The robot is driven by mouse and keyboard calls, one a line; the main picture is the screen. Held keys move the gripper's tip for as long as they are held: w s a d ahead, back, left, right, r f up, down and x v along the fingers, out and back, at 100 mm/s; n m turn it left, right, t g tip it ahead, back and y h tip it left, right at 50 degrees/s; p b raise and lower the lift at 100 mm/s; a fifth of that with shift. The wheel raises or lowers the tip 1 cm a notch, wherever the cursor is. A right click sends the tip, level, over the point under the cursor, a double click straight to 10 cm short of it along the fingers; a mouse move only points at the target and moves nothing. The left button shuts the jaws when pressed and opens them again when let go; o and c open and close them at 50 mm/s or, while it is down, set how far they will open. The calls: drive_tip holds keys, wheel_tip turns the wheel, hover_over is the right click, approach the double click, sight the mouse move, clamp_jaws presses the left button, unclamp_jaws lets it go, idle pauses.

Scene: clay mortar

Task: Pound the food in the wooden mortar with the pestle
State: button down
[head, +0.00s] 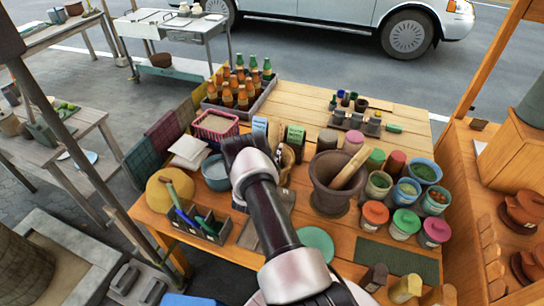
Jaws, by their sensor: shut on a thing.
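The dark brown mortar (325,201) stands upright on the wooden table, right of my arm in the head view. The pale wooden pestle (350,167) leans in it, its upper end sticking out over the rim to the upper right. Its lower end is hidden inside the bowl, and I cannot make out any food there. My arm reaches up from the bottom of the picture to the left of the mortar. No gripper is visible on the pestle's exposed upper part.
Several lidded jars (374,213) and open bowls crowd the mortar's right side. A bottle crate (266,96), pink basket (216,123) and tool box (205,233) stand to the left. A green disc (316,243) lies in front. Bare planks (310,75) show at the back.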

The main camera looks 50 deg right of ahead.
wheel_tip(320, 180, down, 4)
drive_tip(key=b, duration=0.3)
drive_tip(key=shift+r+b, duration=0.25)
drive_tip(key=shift+b, duration=0.05)
drive_tip(key=shift+a+r+p, duration=0.1)
drive_tip(key=shift+r+p, duration=0.8)
drive_tip(key=shift+r, duration=0.9)
drive_tip(key=shift+f, duration=0.15)
